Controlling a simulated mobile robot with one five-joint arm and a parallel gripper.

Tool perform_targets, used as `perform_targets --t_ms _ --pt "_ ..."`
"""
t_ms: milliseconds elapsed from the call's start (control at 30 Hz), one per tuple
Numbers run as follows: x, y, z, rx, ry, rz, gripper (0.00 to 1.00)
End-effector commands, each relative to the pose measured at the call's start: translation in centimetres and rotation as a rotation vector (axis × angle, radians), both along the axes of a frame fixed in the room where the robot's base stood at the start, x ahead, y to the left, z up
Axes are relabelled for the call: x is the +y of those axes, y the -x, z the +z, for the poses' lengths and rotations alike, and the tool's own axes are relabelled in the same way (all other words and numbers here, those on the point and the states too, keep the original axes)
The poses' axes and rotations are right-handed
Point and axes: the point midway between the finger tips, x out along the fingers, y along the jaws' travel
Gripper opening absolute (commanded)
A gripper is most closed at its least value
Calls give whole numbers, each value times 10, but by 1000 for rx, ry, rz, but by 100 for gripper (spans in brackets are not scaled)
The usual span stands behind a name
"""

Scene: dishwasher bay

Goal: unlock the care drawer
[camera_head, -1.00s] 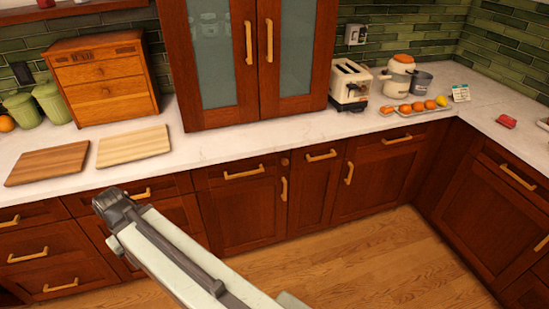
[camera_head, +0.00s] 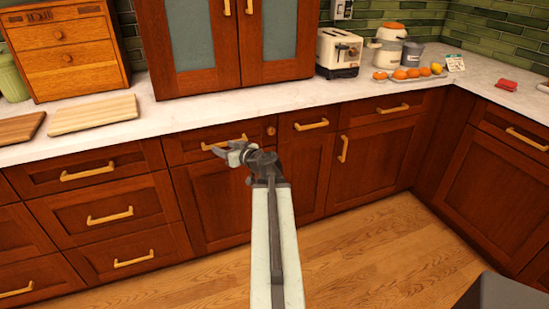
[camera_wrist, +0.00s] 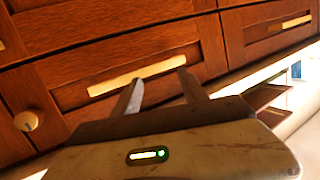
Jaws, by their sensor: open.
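A drawer front with a pale bar handle (camera_head: 228,142) sits under the counter, and a round wooden knob (camera_head: 271,131) is set at its upper right corner. No label shows, so I cannot tell if this is the care drawer. My gripper (camera_head: 232,153) is in front of this drawer, overlapping the handle in the head view. In the wrist view, which looks upside down, the two fingers (camera_wrist: 158,82) are apart and empty, pointing at the handle (camera_wrist: 137,76). The knob (camera_wrist: 27,121) is off to their left there. Contact with the handle cannot be told.
Other drawers with bar handles flank it, such as the left one (camera_head: 90,171). The counter (camera_head: 230,110) above holds cutting boards (camera_head: 92,113), a toaster (camera_head: 339,52) and a wooden drawer box (camera_head: 66,50). The wooden floor (camera_head: 370,255) is clear.

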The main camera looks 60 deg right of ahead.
Motion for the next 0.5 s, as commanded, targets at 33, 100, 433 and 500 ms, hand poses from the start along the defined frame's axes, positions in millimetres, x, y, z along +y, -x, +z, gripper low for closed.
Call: perform_targets --t_ms 33,100,433,500 --pt "-38 30 -17 -43 33 -86 51" --pt "-82 68 -16 -92 81 -195 51" --pt "-150 146 -9 -156 164 -395 51" --pt "-151 143 -8 -155 163 -393 51"
